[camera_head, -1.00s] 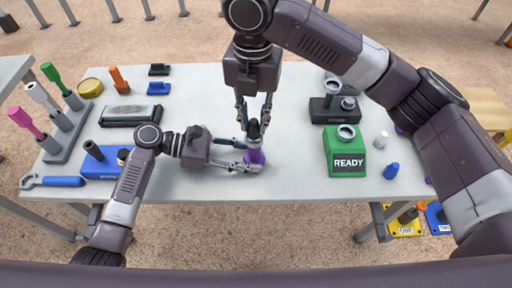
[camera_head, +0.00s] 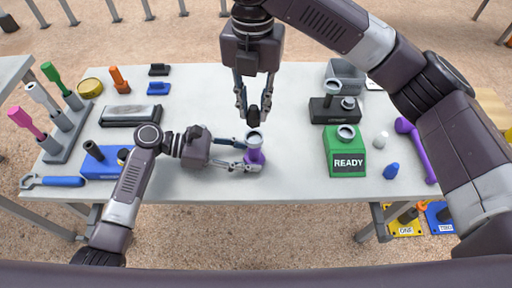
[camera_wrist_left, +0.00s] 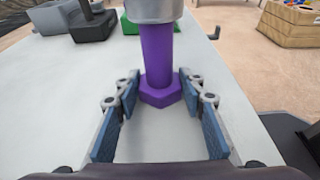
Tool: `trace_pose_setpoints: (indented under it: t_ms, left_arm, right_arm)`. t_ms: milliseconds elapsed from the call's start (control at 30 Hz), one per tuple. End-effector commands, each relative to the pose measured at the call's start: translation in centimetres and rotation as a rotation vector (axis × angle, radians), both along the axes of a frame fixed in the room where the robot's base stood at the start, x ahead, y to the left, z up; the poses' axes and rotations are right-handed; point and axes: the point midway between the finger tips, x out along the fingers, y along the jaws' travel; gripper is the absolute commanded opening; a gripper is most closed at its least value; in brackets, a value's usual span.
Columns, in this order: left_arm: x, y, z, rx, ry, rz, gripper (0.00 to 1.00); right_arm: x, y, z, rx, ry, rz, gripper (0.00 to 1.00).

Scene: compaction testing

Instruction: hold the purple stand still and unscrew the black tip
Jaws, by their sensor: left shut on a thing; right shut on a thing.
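The purple stand (camera_head: 255,157) is upright near the table's front edge. Its silver collar (camera_head: 254,138) is bare on top. In the left wrist view its purple stem (camera_wrist_left: 157,55) rises from a hexagonal base, with the collar cut off by the upper edge. My left gripper (camera_head: 246,164) is shut on the stand, with a finger on each side of it low down. The black tip (camera_head: 253,113) is above the collar and apart from it. My right gripper (camera_head: 254,109) points down and is shut on the tip.
A green READY block (camera_head: 348,150) stands to the right, with a blue plug (camera_head: 391,171) and a purple tool (camera_head: 415,145) beyond it. A blue block (camera_head: 100,160) and a wrench (camera_head: 52,181) lie left. The table's middle is largely clear.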

Motion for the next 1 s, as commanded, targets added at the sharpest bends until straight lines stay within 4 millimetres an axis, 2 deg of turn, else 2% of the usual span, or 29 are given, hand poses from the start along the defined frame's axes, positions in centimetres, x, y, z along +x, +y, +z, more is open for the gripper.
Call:
trace_pose_setpoints:
  t_ms: [33,200,567,667,1000]
  left_arm:
    - [0.0,0.0,0.0,0.000,0.000,0.000,0.39]
    - [0.0,0.0,0.0,0.000,0.000,0.000,0.57]
    - [0.0,0.5,0.1,0.001,0.000,0.001,0.57]
    - [0.1,1.8,0.5,0.002,-0.001,0.003,0.57]
    - [0.1,8.5,2.5,0.003,0.000,0.002,0.57]
  right_arm:
    - [0.0,0.0,0.0,0.000,0.000,0.000,0.00]
    - [0.0,0.0,0.0,0.001,0.000,0.000,0.00]
    - [0.0,0.0,0.0,0.001,0.000,0.000,0.00]
    - [0.0,0.0,0.0,0.001,0.000,0.000,0.00]
    - [0.0,0.0,0.0,0.001,0.000,0.000,0.00]
